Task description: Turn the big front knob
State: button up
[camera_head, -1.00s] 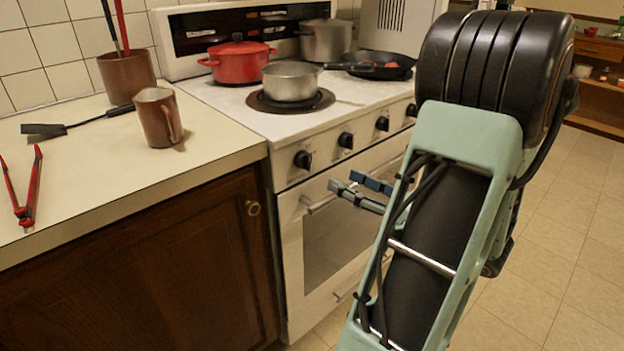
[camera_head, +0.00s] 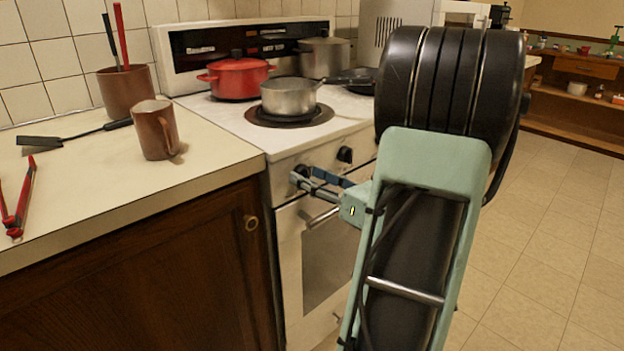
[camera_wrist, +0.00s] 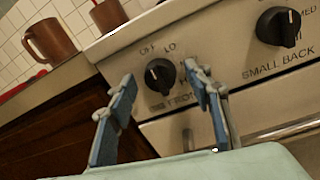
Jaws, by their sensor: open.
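The big front knob (camera_wrist: 159,77) is black and round with a white pointer line, on the white stove front. Its pointer is near the OFF mark, and its label is partly covered. In the head view the knob (camera_head: 301,170) is mostly hidden behind the fingertips. My gripper (camera_wrist: 161,82) is open, with one blue-padded finger left of the knob and one right of it in the wrist view. In the head view my gripper (camera_head: 312,177) is at the stove's front panel. I cannot tell whether the fingers touch the knob.
Another black knob, labelled small back (camera_wrist: 278,26), is to the right. An oven handle (camera_head: 322,219) is below. A grey pot (camera_head: 289,97) and a red pot (camera_head: 238,79) stand on the stove. A brown mug (camera_head: 154,132) is on the counter at left.

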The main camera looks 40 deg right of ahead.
jog(key=shift+c, duration=0.2)
jog(key=c, duration=1.1)
jog(key=shift+r+m+p, duration=0.1)
jog(key=shift+m+p, duration=0.2)
jog(key=shift+p, duration=0.2)
jog(key=shift+r+m+p, duration=0.1)
jog(key=shift+m+p, duration=0.4)
jog(key=shift+p, duration=0.4)
jog(key=m+p, duration=0.3)
jog(key=p, duration=0.2)
jog(key=m+p, duration=0.3)
jog(key=p, duration=0.1)
jog(key=shift+t, duration=0.3)
jog(key=m+p, duration=0.2)
jog(key=shift+f+p, duration=0.25)
jog(key=shift+p, duration=0.05)
jog(key=shift+f+m+h, duration=0.1)
jog(key=shift+m+h, duration=0.2)
jog(key=shift+m, duration=0.1)
